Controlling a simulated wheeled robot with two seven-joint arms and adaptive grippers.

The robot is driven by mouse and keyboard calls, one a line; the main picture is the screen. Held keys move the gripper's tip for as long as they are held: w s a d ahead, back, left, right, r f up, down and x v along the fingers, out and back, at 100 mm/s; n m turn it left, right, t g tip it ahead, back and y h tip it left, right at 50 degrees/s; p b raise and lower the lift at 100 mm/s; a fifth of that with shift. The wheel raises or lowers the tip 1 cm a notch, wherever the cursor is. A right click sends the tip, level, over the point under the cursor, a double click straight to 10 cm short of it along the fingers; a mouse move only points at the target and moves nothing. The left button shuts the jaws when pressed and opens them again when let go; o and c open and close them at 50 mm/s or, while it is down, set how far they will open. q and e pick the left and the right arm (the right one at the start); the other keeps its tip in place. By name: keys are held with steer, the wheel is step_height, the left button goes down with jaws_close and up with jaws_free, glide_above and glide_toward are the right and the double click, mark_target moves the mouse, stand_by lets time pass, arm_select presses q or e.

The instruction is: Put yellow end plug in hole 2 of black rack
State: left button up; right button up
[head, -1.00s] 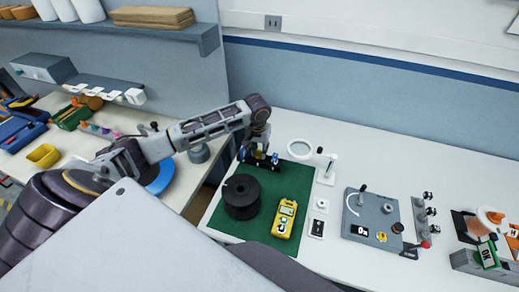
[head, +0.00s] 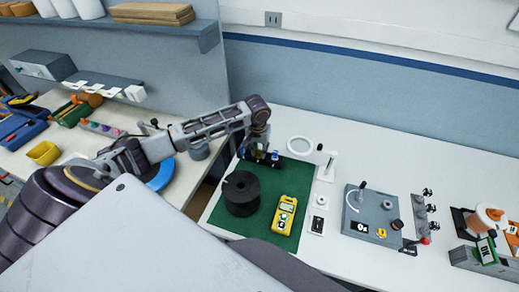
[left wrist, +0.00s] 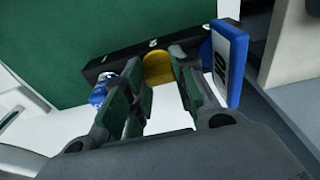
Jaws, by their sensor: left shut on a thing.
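The yellow end plug (left wrist: 158,67) shows between the fingertips of my left gripper (left wrist: 155,88) in the left wrist view. The gripper is shut on it. The plug is at the black rack (left wrist: 118,62); I cannot tell how far it sits in a hole. A blue plug (left wrist: 103,88) is at the rack on the left, and a blue piece with a dark label (left wrist: 229,65) is on the right. In the head view my left gripper (head: 258,147) points down over the rack, at the far end of the green mat. The arm hides part of the rack. My right gripper is not in view.
A black spool (head: 241,194) and a yellow meter (head: 285,214) lie on the green mat (head: 262,232). A round magnifier (head: 300,146) stands close right of the rack. A grey control panel (head: 372,215) is farther right. The back of the white table is clear.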

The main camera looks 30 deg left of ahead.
arm_select(q)
steer(key=shift+s+d+f, duration=0.1)
steer(key=shift+s+f, duration=0.1)
steer(key=shift+f, duration=0.2)
steer(key=o, duration=1)
steer(key=shift+w, duration=0.1)
steer(key=shift+o, duration=0.2)
steer(key=shift+w, duration=0.1)
steer(key=shift+r, duration=0.3)
steer(key=shift+r, duration=0.5)
step_height(320, 180, up, 10)
steer(key=s, duration=0.1)
steer(key=shift+s+r, duration=0.2)
steer(key=shift+r, duration=0.05)
steer(key=shift+s+d+f, duration=0.1)
